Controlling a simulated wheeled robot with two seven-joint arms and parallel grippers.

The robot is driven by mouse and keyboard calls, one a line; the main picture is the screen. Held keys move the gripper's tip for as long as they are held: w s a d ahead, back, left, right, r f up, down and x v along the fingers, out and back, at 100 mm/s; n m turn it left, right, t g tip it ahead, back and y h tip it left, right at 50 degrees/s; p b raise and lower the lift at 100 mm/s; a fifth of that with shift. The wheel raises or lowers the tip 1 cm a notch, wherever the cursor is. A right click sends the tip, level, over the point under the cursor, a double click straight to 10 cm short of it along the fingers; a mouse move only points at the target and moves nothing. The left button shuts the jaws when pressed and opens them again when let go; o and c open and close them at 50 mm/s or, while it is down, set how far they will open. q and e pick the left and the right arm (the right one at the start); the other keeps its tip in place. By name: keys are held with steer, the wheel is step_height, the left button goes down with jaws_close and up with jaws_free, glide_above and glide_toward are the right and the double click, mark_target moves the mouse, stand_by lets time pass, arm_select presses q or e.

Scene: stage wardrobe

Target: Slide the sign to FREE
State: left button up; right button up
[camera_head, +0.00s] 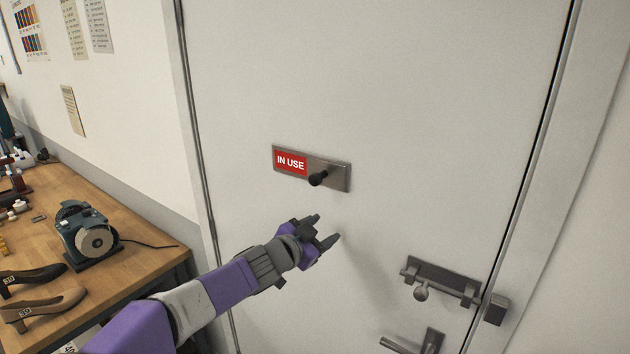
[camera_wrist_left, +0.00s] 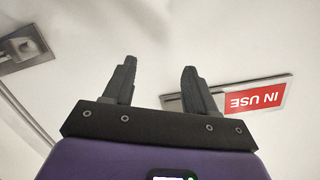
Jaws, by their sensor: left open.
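The sign (camera_head: 328,173) is a metal plate on the white door, with a red IN USE panel (camera_head: 291,162) showing at its left end. A dark knob (camera_head: 318,179) stands out from the plate just right of the red panel. My left gripper (camera_head: 327,228) is open and empty, in front of the door and below the knob, apart from it. In the left wrist view, the open fingers (camera_wrist_left: 155,78) point toward the door, and the sign (camera_wrist_left: 262,93) appears upside down, partly behind the right finger. The knob is not visible there. My right gripper is not in view.
A slide bolt (camera_head: 440,281) and a door handle (camera_head: 412,343) are on the door at lower right. A wooden workbench (camera_head: 140,262) at left holds a grinder (camera_head: 85,233) and shoes (camera_head: 38,306). The door around the sign is clear.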

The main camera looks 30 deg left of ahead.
arm_select(q)
steer(key=m+t+y, duration=0.1)
steer(key=t, duration=0.1)
glide_toward(312, 182)
steer(key=w, duration=0.4)
steer(key=shift+w+d, duration=0.2)
steer(key=shift+w, duration=3.4)
jaws_close()
